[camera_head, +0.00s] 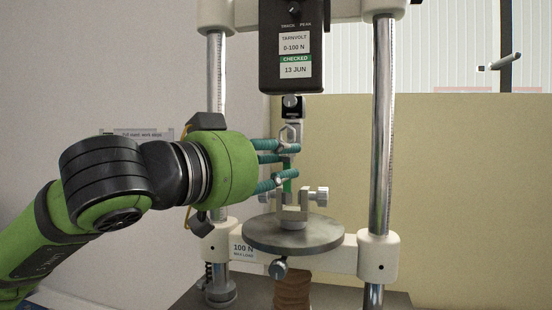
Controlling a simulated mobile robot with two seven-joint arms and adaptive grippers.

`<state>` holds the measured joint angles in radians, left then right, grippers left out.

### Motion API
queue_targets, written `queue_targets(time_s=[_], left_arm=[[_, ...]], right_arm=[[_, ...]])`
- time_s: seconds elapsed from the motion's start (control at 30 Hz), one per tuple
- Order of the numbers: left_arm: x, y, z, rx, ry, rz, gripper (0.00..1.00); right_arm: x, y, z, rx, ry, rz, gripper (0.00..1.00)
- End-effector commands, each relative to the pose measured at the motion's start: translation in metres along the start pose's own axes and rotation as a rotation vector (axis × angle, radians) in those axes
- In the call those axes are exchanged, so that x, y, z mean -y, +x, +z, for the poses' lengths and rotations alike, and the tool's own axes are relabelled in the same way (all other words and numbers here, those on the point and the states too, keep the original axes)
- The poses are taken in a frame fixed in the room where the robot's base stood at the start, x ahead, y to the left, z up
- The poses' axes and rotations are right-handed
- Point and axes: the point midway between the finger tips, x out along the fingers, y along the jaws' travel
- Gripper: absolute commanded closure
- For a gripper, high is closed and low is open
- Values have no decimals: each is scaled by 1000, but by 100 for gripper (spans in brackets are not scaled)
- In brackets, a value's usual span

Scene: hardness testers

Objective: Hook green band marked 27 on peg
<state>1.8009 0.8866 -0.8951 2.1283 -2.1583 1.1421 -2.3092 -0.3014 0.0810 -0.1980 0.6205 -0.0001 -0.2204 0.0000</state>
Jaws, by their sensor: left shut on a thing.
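My left gripper (296,162) is shut on a green band (288,186), in the middle of the test stand. Its teal fingers cover much of the band. A short strip of green shows below and between the fingers, upright, just above the lower clamp. No number can be read on it. A metal fitting (291,132) hangs from the force gauge right above and behind the fingers. I cannot make out a separate peg, nor whether the band touches the fitting or the clamp. My right gripper is not in view.
The gauge (291,48) hangs between two steel columns, left (217,80) and right (382,130). A forked clamp (306,209) with side screws stands on a round plate (293,236) below the fingers. A tan panel (470,190) stands behind.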

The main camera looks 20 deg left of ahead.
Motion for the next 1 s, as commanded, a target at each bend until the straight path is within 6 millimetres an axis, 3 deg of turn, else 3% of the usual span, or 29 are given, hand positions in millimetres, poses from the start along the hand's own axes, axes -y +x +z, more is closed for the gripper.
queue_targets(time_s=[0.83,1.0], left_arm=[[19,37,1,-1,-1,-1,100],[18,38,6,-1,0,0,100]], right_arm=[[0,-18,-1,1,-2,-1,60],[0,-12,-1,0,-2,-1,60]])
